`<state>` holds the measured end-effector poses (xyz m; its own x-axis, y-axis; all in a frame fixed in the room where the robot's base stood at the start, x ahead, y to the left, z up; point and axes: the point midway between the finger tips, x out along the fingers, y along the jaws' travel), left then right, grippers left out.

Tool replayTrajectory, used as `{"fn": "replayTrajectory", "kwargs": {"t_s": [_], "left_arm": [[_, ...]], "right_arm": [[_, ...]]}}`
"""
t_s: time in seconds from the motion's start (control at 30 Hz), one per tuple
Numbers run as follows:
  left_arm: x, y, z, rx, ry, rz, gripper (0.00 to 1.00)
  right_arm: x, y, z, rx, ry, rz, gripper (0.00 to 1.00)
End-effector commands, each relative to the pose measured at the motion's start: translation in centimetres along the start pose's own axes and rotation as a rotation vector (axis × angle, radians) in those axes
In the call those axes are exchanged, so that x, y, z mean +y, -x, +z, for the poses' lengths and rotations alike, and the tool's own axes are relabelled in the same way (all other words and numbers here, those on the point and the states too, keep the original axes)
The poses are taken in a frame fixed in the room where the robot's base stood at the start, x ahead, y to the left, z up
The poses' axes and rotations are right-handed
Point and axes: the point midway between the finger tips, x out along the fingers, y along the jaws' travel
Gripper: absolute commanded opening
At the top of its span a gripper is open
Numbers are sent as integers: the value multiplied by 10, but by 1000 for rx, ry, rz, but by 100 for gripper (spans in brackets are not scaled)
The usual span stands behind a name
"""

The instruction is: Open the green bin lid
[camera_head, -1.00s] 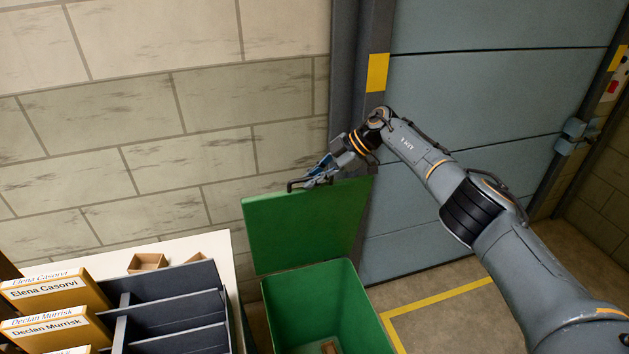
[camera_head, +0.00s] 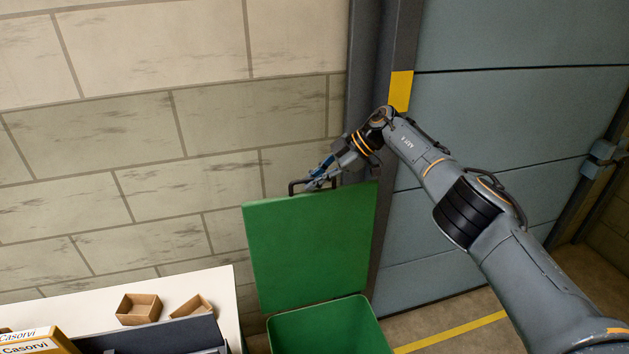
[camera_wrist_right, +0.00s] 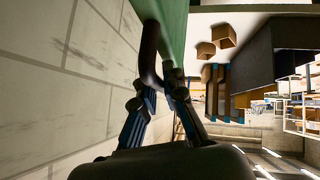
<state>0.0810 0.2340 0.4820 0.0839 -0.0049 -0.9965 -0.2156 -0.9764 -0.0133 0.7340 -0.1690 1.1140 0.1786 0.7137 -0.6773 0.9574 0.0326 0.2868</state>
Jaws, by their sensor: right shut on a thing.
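The green bin lid (camera_head: 312,245) stands raised, close to upright, at the back of the open green bin (camera_head: 330,332). A dark handle (camera_head: 293,187) sits on the lid's top edge. My right gripper (camera_head: 316,182) is at that edge, shut on the handle. In the right wrist view the fingers of my right gripper (camera_wrist_right: 162,85) close around the dark handle (camera_wrist_right: 150,50), with the green lid (camera_wrist_right: 174,25) beyond. The lower part of the bin is cut off by the picture's edge. My left gripper is not in view.
A white table (camera_head: 222,290) left of the bin carries small cardboard boxes (camera_head: 139,308) and a dark divided rack (camera_head: 150,338). A block wall (camera_head: 130,130) stands close behind the lid. A grey shutter door (camera_head: 510,120) is at the right, with floor tape (camera_head: 455,333) below.

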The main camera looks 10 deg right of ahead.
Motion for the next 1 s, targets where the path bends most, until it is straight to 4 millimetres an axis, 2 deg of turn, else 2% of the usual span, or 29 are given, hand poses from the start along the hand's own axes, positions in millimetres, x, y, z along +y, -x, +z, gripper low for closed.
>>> {"fn": "replayTrajectory", "kwargs": {"t_s": [0.07,0.1,0.2,0.47,0.6,0.73,1.0], "left_arm": [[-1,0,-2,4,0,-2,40],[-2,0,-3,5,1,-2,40],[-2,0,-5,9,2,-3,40],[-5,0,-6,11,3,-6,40],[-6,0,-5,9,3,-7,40],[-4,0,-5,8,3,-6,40],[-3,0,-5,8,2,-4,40]], "right_arm": [[-1,-1,1,-4,0,-2,0],[-1,0,1,-4,0,-2,18],[0,0,1,-3,0,-2,34],[0,0,1,-2,0,-1,34],[0,7,0,-1,1,0,34],[1,28,1,-2,2,3,34],[0,86,0,-2,1,3,34]]}}
